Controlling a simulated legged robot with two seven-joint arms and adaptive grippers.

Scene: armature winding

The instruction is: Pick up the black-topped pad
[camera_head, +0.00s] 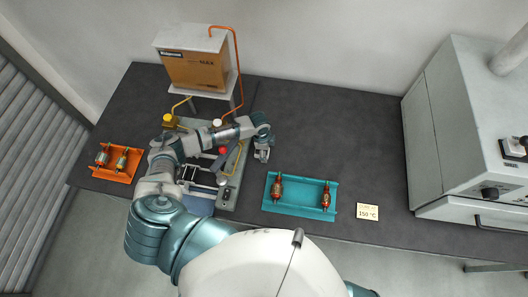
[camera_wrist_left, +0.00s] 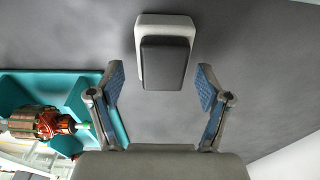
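The black-topped pad (camera_wrist_left: 166,60) shows in the left wrist view at the top centre, a black block on a pale base. It lies on the dark bench top. My left gripper (camera_wrist_left: 160,86) is open, its blue-padded fingers spread on either side of the pad's near end, with nothing held. The gap between fingers and pad is clear on both sides; I cannot tell the height above it. In the head view my left gripper (camera_head: 262,153) is over the bench behind the teal tray, and I cannot make out the pad there. My right gripper is not in view.
The teal tray (camera_head: 304,210) holds two copper-wound armatures; it also shows at the left wrist view's left (camera_wrist_left: 92,78). Bench right of the gripper is clear.

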